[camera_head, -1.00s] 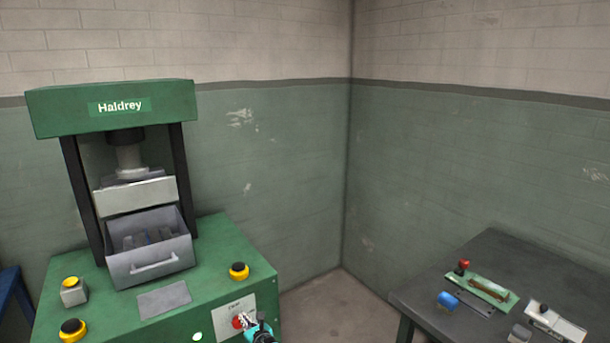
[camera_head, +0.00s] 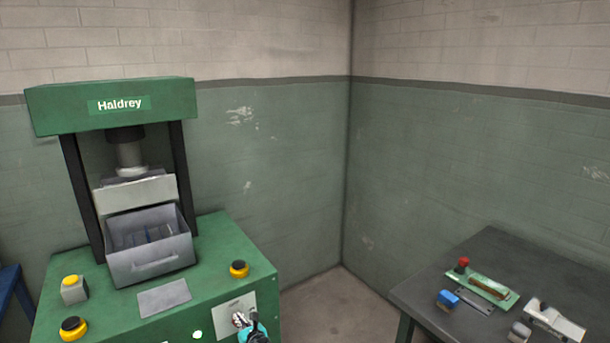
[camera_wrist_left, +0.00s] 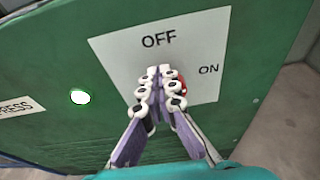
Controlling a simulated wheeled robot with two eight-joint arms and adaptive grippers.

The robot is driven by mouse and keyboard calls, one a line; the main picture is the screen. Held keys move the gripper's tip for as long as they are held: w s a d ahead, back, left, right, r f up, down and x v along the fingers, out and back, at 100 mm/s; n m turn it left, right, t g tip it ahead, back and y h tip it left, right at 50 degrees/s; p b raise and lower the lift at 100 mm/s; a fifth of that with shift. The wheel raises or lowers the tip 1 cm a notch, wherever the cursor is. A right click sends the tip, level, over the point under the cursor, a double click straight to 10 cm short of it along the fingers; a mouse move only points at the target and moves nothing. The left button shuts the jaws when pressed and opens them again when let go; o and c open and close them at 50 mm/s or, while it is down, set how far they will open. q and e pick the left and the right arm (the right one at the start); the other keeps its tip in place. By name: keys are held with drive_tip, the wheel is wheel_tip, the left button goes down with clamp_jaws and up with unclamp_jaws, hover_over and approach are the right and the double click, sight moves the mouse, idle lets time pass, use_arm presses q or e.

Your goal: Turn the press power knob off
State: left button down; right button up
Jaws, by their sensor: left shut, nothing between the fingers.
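The green Haldrey press (camera_head: 225,255) stands at the left. On its front is a pale plate (camera_head: 247,301), marked OFF at the top and ON to the right in the left wrist view (camera_wrist_left: 110,55). My left gripper (camera_head: 240,319) is at this plate. Its fingers (camera_wrist_left: 160,73) are shut together with nothing between them, just below the OFF label. A small red part of the power knob (camera_wrist_left: 184,90) shows right beside the fingers. The rest of the knob is hidden behind them, so I cannot tell which way it points. My right gripper is out of view.
A lit white lamp (camera_wrist_left: 80,97) is left of the plate. A dark table (camera_head: 420,287) with small parts stands at the right, with bare floor between.

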use_arm(q)
drive_tip(key=shift+s+a+f, duration=0.1)
drive_tip(key=shift+s+a, duration=0.15)
drive_tip(key=shift+a, duration=0.1)
idle(0.5)
drive_tip(key=shift+s+r, duration=0.1)
drive_tip(key=shift+r, duration=0.25)
drive_tip(key=s+d, duration=0.2)
drive_tip(key=s, duration=0.1)
drive_tip(key=s+d, duration=0.1)
drive_tip(key=s, duration=0.1)
drive_tip(key=shift+d, duration=0.1)
